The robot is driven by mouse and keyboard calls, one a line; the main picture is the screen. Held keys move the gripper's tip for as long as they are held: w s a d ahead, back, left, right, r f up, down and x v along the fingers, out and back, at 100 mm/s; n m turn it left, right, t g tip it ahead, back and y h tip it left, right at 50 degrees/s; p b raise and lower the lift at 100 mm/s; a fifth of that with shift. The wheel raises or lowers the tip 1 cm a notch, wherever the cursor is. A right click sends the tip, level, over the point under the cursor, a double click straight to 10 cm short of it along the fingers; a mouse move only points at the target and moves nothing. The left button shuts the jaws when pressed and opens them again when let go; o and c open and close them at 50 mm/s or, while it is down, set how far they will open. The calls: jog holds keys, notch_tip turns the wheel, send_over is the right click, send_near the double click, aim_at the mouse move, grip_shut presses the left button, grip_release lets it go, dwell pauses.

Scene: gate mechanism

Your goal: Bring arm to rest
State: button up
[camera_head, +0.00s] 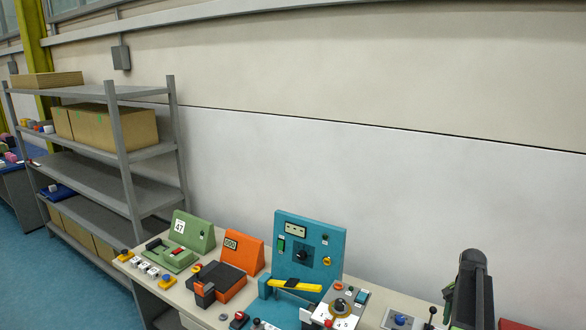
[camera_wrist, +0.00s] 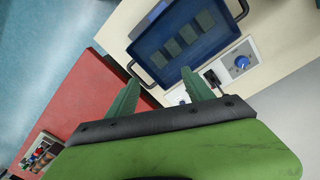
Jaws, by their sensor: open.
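My gripper (camera_wrist: 160,76) shows in the wrist view with its two green fingers apart and nothing between them. Its fingertips are in front of the near edge of a dark blue tray (camera_wrist: 150,52) with black handles; I cannot tell whether they touch it. In the head view a dark upright part of my arm (camera_head: 470,290) stands at the lower right, and the gripper itself is not recognisable there. A teal panel device (camera_head: 318,240) with a yellow bar (camera_head: 297,287) across its front stands on the bench, left of my arm.
Green (camera_head: 196,231) and orange (camera_head: 243,250) devices stand farther left on the bench. A grey shelf rack (camera_head: 122,140) with cardboard boxes is at the left. The wrist view shows a red surface (camera_wrist: 105,110) and a blue knob (camera_wrist: 242,62) near the tray. The wall area above the bench is clear.

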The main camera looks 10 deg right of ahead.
jog(key=w+a+f+n+b, duration=0.3)
jog(key=a, duration=0.8)
jog(key=w+a+f+n+b, duration=0.2)
jog(key=a+f+n+b, duration=0.15)
jog(key=a, duration=0.65)
jog(key=s+a+f+n+b, duration=0.1)
jog(key=a+f+n+b, duration=0.2)
jog(key=a, duration=0.9)
jog(key=s+a+f+n+b, duration=0.2)
jog(key=a+f+n+b, duration=0.1)
jog(key=a, duration=1)
jog(key=shift+s+f+n+t, duration=0.15)
jog(key=shift+f+n+t, duration=0.3)
jog(key=shift+n, duration=0.2)
